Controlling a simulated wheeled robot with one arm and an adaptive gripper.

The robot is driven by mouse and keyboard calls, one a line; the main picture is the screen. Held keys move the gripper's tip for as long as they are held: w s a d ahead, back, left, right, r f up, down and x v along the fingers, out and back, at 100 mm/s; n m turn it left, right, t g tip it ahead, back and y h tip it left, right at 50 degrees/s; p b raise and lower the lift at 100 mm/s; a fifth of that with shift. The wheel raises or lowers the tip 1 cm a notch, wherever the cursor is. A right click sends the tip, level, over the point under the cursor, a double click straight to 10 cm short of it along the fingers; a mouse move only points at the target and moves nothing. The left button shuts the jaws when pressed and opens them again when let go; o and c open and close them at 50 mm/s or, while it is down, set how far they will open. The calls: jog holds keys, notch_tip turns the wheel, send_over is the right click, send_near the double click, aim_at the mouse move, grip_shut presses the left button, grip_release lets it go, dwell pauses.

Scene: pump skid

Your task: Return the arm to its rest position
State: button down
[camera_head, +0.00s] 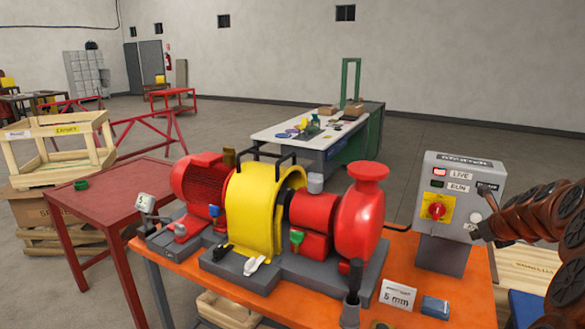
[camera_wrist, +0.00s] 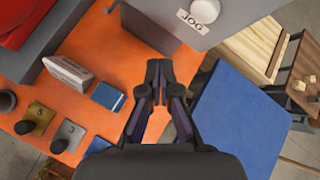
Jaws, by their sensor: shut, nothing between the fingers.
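My gripper (camera_wrist: 156,72) shows in the wrist view with its two dark fingers together and nothing between them. It points down over the right edge of the orange bench (camera_wrist: 110,55), close to the grey control box (camera_wrist: 225,12). In the head view my brown arm (camera_head: 545,215) enters from the right and bends beside the control box (camera_head: 445,200).
The pump skid with red motor (camera_head: 203,182), yellow guard (camera_head: 252,212) and red pump (camera_head: 360,215) fills the bench. A blue surface (camera_wrist: 235,115) stands right of the bench.

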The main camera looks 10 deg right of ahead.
jog(key=a+n+g+y, duration=0.1)
jog(key=a+n+y, duration=0.2)
jog(key=a+n, duration=0.95)
jog(key=s+a+f+n+g+y, duration=0.1)
jog(key=s+a+n+g, duration=0.3)
jog(key=a, duration=0.7)
jog(key=s+a+f+n+y, duration=0.1)
jog(key=s+a+n, duration=0.1)
jog(key=s+a, duration=0.6)
jog(key=s+a+f+n+g, duration=0.1)
jog(key=s+a+n+g, duration=0.1)
jog(key=s+n, duration=0.3)
jog(key=s+a+f+n+g+h, duration=0.1)
jog(key=s+a+n, duration=0.4)
jog(key=s, duration=0.6)
jog(key=s+a+f+n+g+h, duration=0.1)
jog(key=s+a+f+n+g, duration=0.1)
jog(key=s+a+n, duration=0.2)
jog(key=s+n, duration=0.3)
jog(key=s, duration=0.2)
jog(key=shift+g, duration=0.3)
